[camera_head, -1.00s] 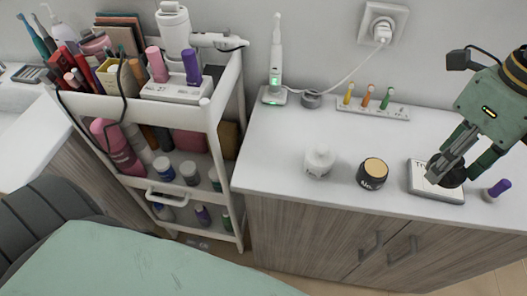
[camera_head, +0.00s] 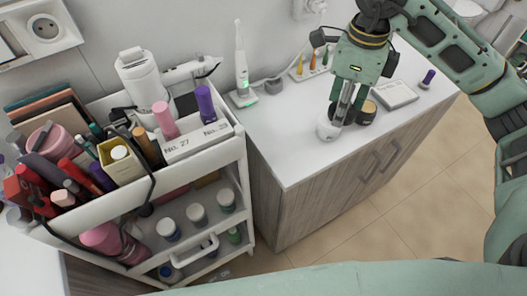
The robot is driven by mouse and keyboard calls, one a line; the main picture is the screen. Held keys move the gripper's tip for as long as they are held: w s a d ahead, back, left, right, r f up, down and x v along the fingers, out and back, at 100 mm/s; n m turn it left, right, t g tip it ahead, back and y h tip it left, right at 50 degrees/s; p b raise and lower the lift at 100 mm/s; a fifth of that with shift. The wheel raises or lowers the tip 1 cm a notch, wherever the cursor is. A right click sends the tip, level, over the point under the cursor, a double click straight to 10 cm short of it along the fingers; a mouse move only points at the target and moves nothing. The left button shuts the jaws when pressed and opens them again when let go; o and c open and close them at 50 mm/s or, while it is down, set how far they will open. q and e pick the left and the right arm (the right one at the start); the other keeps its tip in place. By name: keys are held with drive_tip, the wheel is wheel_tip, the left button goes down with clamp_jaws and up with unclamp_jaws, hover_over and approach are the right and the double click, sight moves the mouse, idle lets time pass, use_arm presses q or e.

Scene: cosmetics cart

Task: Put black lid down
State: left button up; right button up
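My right gripper (camera_head: 342,112) reaches down from the upper right over the counter, close above and behind the white jar (camera_head: 327,128). Its fingers look closed around a dark shape that appears to be the black lid (camera_head: 337,110), mostly hidden by the fingers. The black jar (camera_head: 368,113) with a tan top stands just right of the fingers. The flat white tray (camera_head: 395,94) lies farther right with nothing on it. My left gripper is not in view.
The white counter (camera_head: 290,150) is clear left of the white jar. A purple-capped item (camera_head: 428,78) stands right of the tray. An electric toothbrush (camera_head: 241,70) and a rack of brush heads (camera_head: 310,68) stand at the back. The crowded cart (camera_head: 240,145) is left.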

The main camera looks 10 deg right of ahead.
drive_tip(key=a+f+p, duration=0.2)
drive_tip(key=a+f, duration=0.1)
drive_tip(key=a, duration=0.2)
drive_tip(key=p, duration=0.2)
hover_over(287, 153)
drive_tip(key=f, duration=0.3)
drive_tip(key=shift+d+f, duration=0.2)
drive_tip(key=shift+f, duration=0.05)
drive_tip(key=shift+a+f, duration=0.2)
wheel_tip(287, 153, down, 3)
drive_tip(key=shift+f+p, duration=0.1)
drive_tip(key=shift+p, duration=0.35)
drive_tip(key=shift+f, duration=0.45)
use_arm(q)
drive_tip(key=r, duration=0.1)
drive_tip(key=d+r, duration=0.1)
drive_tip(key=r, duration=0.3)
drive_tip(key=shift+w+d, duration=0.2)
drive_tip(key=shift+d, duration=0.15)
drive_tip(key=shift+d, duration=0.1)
